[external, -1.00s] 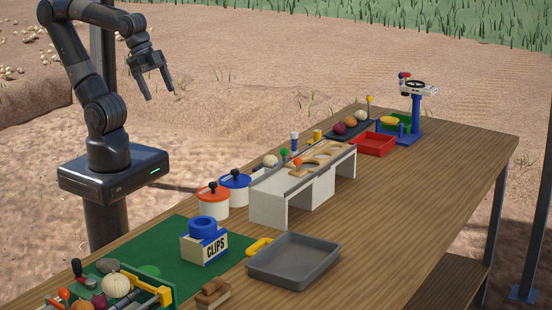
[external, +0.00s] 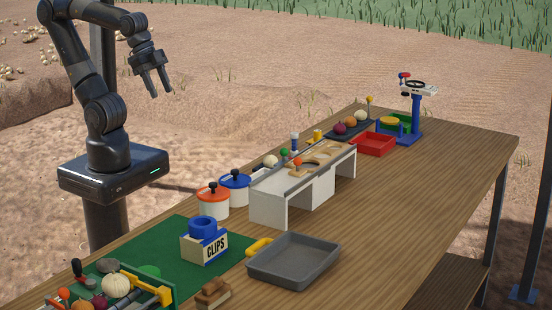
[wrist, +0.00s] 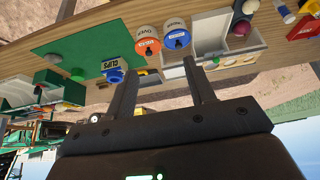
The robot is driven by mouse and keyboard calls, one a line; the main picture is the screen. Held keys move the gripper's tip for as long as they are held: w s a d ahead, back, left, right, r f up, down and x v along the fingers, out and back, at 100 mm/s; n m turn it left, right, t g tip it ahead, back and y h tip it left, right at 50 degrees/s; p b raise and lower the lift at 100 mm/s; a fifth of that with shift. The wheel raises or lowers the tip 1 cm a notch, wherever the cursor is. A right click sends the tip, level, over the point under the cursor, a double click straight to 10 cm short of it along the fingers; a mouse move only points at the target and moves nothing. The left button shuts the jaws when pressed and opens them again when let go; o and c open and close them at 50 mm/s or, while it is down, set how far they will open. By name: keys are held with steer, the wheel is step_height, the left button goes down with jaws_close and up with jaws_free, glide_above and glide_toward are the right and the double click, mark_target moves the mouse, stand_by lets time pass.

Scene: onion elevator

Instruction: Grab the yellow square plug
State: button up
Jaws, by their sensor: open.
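A small yellow block (external: 317,136), which looks like the yellow square plug, stands at the back edge of the white elevator stand (external: 262,206), beside a white-and-blue cylinder (external: 294,141). It is too small to tell its exact shape. My gripper (external: 158,93) is open and empty, raised in the air to the left of the bench and well away from the block. In the wrist view my open fingers (wrist: 160,68) point towards the bench with nothing between them. I cannot pick out the plug surely in the wrist view.
Orange-lidded (external: 214,200) and blue-lidded (external: 236,187) pots stand left of the stand. A blue-topped CLIPS box (external: 204,245) is on the green mat. A grey tray (external: 294,262) lies in front, a red tray (external: 374,144) behind. The bench's right side is clear.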

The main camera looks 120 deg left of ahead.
steer(key=w+a+r+n+y, duration=0.1)
steer(key=w+a+r+n, duration=0.15)
steer(key=w+a, duration=0.7)
steer(key=n+g+y, duration=0.2)
steer(key=n+g, duration=0.1)
steer(key=n, duration=0.4)
glide_above(316, 131)
steer(key=s, duration=0.2)
steer(key=f, duration=2.2)
steer(key=shift+w+d+f, duration=0.2)
steer(key=shift+d, duration=0.2)
steer(key=shift+t, duration=0.3)
steer(key=shift+x, duration=2.95)
steer(key=shift+w+d, duration=0.1)
steer(key=c, duration=1.1)
